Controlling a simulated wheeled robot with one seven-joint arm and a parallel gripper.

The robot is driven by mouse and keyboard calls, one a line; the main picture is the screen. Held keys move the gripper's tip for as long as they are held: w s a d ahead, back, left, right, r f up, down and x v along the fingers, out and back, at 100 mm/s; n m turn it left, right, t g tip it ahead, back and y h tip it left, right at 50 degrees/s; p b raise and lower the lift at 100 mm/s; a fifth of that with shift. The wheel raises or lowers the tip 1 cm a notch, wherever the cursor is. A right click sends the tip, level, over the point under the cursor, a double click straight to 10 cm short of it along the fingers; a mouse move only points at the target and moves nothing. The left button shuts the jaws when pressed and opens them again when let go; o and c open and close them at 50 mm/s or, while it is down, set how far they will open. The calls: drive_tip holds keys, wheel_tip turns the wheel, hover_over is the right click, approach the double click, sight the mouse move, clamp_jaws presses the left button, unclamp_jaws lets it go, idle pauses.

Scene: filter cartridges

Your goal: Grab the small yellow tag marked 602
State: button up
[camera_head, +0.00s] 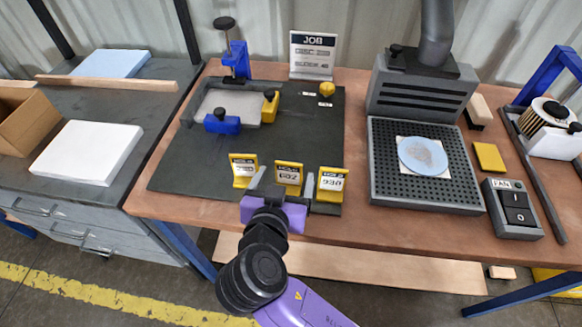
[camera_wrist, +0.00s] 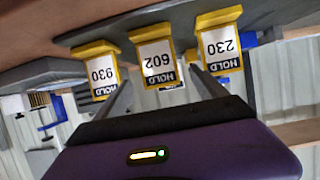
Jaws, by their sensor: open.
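The small yellow tag marked 602 (camera_head: 288,175) stands upright on the dark mat, in the middle of a row of three yellow tags.
The tag 230 (camera_head: 243,168) stands close on the left and the tag 930 (camera_head: 330,182) close on the right. A blue clamp fixture (camera_head: 222,123) and a JOB sign (camera_head: 312,54) are farther back. A perforated grey tray (camera_head: 455,185) stands to the right.

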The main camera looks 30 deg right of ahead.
sight(289, 169)
drive_tip(key=p+x, duration=0.1)
drive_tip(key=x, duration=0.6)
drive_tip(key=shift+w+d+f+p, duration=0.15)
drive_tip(key=shift+d+p, duration=0.05)
drive_tip(key=shift+p, duration=0.1)
drive_tip(key=shift+c, duration=0.2)
drive_tip(key=c, duration=1.5)
